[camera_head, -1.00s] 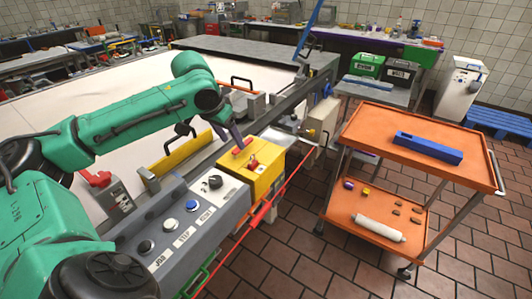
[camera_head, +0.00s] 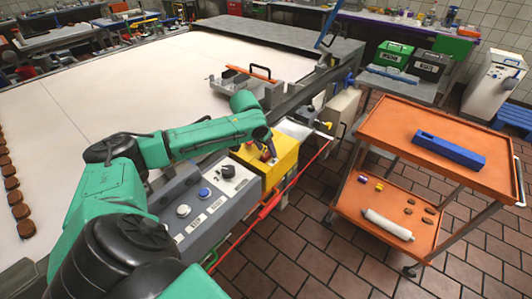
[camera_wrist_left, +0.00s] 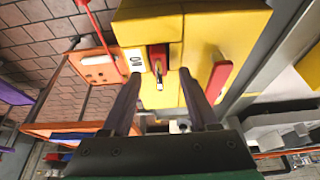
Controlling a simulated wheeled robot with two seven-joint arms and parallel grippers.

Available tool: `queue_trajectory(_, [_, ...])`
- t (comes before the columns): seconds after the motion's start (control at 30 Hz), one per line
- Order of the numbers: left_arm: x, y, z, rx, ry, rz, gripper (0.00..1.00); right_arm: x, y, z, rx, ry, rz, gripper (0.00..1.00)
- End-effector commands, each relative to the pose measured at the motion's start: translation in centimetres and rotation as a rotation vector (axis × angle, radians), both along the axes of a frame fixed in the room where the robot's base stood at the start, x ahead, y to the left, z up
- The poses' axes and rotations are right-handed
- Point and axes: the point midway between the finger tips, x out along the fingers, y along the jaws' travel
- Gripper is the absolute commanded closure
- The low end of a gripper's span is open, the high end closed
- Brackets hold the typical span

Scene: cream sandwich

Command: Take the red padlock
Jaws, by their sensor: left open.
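The red padlock (camera_wrist_left: 157,55), with a small silver metal part below it, is at the face of the yellow box (camera_wrist_left: 205,45), next to a small white label. My left gripper (camera_wrist_left: 159,76) is open. In the left wrist view its two dark purple fingers point at the box, one on each side of the padlock, and no contact shows. In the head view my left gripper (camera_head: 269,150) is over the yellow box (camera_head: 277,166) and largely hides the padlock. My right gripper is not in view.
A red handle (camera_wrist_left: 218,80) is on the box close to one finger. The grey control panel (camera_head: 205,202) with buttons and a knob adjoins the box. A red rail runs along the box's front. An orange cart (camera_head: 400,125) stands to the right, with tiled floor between.

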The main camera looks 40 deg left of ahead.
Motion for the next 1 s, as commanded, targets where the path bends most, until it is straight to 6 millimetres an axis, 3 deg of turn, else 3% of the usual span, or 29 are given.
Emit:
queue_trajectory(0.13, [0.0, 0.0, 0.0, 0.0, -0.001, 0.0, 0.4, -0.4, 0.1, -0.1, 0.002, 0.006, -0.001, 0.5])
queue_trajectory(0.17, [0.0, 0.0, 0.0, 0.0, -0.001, 0.0, 0.44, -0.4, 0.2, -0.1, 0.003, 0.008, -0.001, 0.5])
queue_trajectory(0.3, [0.0, 0.0, 0.0, 0.0, -0.001, 0.0, 0.97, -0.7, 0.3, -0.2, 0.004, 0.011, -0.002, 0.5])
queue_trajectory(0.33, [0.0, 0.0, 0.0, 0.0, -0.001, 0.0, 1.0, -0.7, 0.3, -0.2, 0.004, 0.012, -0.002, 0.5])
queue_trajectory(0.77, [0.1, 0.0, 0.9, 0.0, -0.005, 0.0, 1.0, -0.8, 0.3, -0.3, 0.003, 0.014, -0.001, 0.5])
queue_trajectory(0.87, [0.1, 0.0, 2.3, 0.001, -0.007, -0.001, 1.0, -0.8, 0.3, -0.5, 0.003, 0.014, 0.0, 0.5])
queue_trajectory(1.0, [0.2, 0.0, 5.9, 0.0, -0.011, -0.001, 1.0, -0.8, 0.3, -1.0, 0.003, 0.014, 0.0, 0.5])
